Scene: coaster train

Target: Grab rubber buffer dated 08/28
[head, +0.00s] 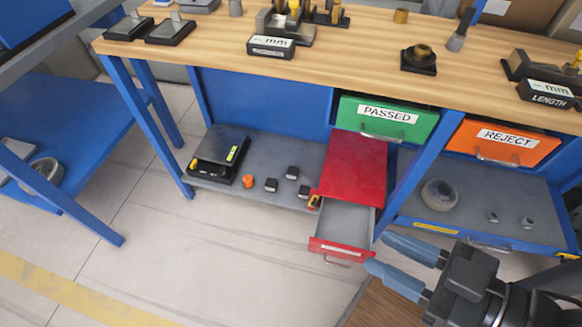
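No date reading 08/28 is legible, so I cannot tell which thing is that rubber buffer. Small dark blocks with pale tops, among them one block (271,185), sit on the grey lower shelf (262,150). An orange cylinder (248,181) stands left of them. On the right lower shelf lie a grey round part (439,195) and two small grey pieces, one of them a knob (493,217). My gripper (378,252) is at the lower right, in front of the bench, its two blue-grey fingers apart with nothing visible between them.
A red drawer (338,246) stands pulled out, its visible grey inside empty. Above are a green PASSED drawer (387,114) and an orange REJECT drawer (502,140). A black scale-like device (217,157) is on the shelf's left.

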